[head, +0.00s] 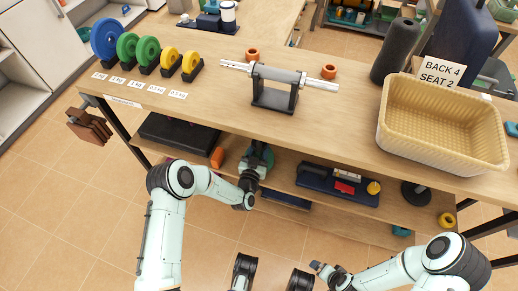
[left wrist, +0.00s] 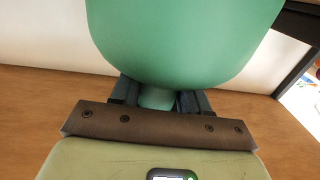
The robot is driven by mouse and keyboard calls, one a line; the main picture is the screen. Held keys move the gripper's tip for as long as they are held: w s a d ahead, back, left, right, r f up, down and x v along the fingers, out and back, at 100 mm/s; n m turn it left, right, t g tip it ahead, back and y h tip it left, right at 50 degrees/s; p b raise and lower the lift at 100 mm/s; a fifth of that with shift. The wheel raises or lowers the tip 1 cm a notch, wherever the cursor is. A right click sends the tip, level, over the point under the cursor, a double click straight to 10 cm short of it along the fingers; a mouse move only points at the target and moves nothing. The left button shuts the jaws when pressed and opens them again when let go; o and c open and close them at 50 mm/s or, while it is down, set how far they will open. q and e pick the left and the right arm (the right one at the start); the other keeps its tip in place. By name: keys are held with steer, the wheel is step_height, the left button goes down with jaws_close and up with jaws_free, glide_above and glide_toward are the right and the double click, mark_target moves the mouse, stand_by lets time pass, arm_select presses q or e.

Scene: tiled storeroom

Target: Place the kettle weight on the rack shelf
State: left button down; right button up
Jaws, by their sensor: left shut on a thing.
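The green kettle weight (left wrist: 180,40) fills the top of the left wrist view, its narrow part between my fingers. In the head view it shows only in part (head: 263,155), mostly hidden by the wooden top and my wrist. My left gripper (head: 252,172) is shut on it, under the top at the front of the rack shelf (head: 285,178). In the left wrist view my left gripper (left wrist: 158,100) has a finger on each side of the narrow part. I cannot tell whether the weight touches the shelf. My right gripper (head: 322,268) is low, away from the rack; its fingers are unclear.
A dark flat case (head: 180,133) and an orange roller (head: 217,157) lie left on the shelf. A blue tray (head: 315,182) and a dark dumbbell-like item (head: 416,193) are to the right. On top stand coloured plates (head: 105,38), a bar stand (head: 274,97) and a basket (head: 440,140).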

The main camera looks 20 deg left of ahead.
arm_select(q)
steer(key=shift+r, duration=0.1)
steer(key=c, duration=0.5)
jaws_free()
steer(key=shift+f, duration=0.2)
steer(key=shift+c, duration=0.2)
